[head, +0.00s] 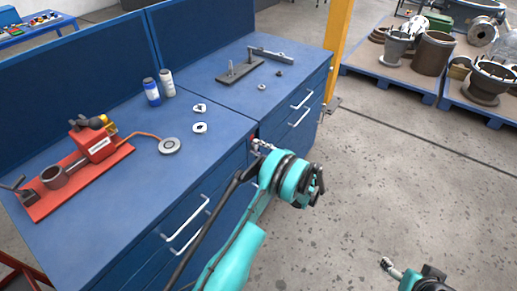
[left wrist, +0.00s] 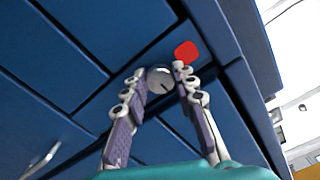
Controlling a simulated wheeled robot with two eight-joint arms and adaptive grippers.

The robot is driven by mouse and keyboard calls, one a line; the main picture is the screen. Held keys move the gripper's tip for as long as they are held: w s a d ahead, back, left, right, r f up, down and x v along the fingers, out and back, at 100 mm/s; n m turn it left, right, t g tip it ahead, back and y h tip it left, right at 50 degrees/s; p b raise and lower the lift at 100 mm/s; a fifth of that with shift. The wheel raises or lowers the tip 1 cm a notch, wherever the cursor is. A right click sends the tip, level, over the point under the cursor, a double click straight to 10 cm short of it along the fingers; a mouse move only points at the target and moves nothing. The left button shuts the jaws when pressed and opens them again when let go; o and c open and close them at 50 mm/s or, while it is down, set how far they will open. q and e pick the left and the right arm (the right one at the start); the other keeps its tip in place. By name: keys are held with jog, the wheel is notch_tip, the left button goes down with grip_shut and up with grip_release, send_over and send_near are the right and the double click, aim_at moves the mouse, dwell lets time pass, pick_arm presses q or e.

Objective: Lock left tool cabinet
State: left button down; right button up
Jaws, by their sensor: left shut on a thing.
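The left tool cabinet (head: 60,215) is blue, with a worktop and drawers with pale handles. My left gripper (head: 262,145) is at its front, just below the worktop edge near the right end. In the left wrist view, my left gripper (left wrist: 160,82) has its two fingers on either side of a round grey lock knob (left wrist: 158,76) with a dark slot, shut on it.
A second blue cabinet (head: 235,98) adjoins on the right, with a metal tool on top. The left worktop carries a red vise-like device (head: 95,150), two bottles (head: 152,92) and small metal parts. A yellow post (head: 338,45) stands behind.

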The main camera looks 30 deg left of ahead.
pick_arm(q)
jog(key=c, duration=1.2)
grip_release()
jog(key=d, duration=1.2)
jog(key=shift+s, duration=0.45)
